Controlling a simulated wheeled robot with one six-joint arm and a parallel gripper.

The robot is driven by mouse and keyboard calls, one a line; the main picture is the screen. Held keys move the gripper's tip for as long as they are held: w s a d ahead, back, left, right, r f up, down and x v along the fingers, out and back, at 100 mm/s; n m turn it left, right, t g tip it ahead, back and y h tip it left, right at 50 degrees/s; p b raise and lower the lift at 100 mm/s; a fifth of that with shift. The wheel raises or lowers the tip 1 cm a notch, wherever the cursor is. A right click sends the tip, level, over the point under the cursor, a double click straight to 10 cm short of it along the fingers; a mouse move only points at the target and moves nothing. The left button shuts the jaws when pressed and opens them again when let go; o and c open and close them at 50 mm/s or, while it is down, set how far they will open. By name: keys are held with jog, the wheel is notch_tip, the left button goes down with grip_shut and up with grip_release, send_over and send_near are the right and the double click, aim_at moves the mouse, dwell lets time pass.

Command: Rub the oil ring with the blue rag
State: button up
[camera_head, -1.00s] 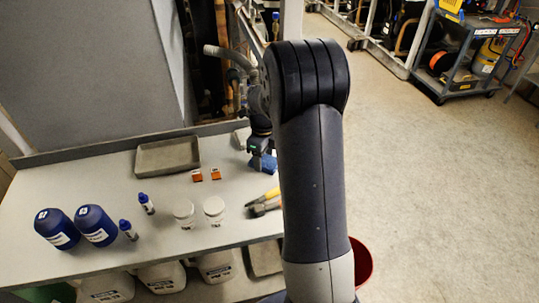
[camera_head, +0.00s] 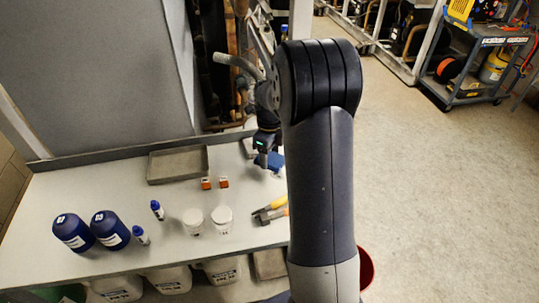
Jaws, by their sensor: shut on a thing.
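My gripper (camera_head: 266,161) is at the back right of the white workbench (camera_head: 110,183), partly behind my own arm. It is shut on the blue rag (camera_head: 276,163), which shows as a small blue patch at the fingertips, low over or on the bench top. I cannot tell whether the rag touches the surface. I cannot make out the oil ring; the rag, gripper or arm may hide it.
A grey tray (camera_head: 178,164) lies left of the gripper, with two small orange boxes (camera_head: 207,183) between. White tubs (camera_head: 222,219), blue bottles (camera_head: 73,232), blue-capped tubes (camera_head: 157,209) and yellow-handled tools (camera_head: 271,211) stand or lie nearer. A red bucket (camera_head: 366,267) is right of the bench.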

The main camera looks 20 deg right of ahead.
jog(key=shift+r+p, duration=1.1)
jog(key=shift+r, duration=0.4)
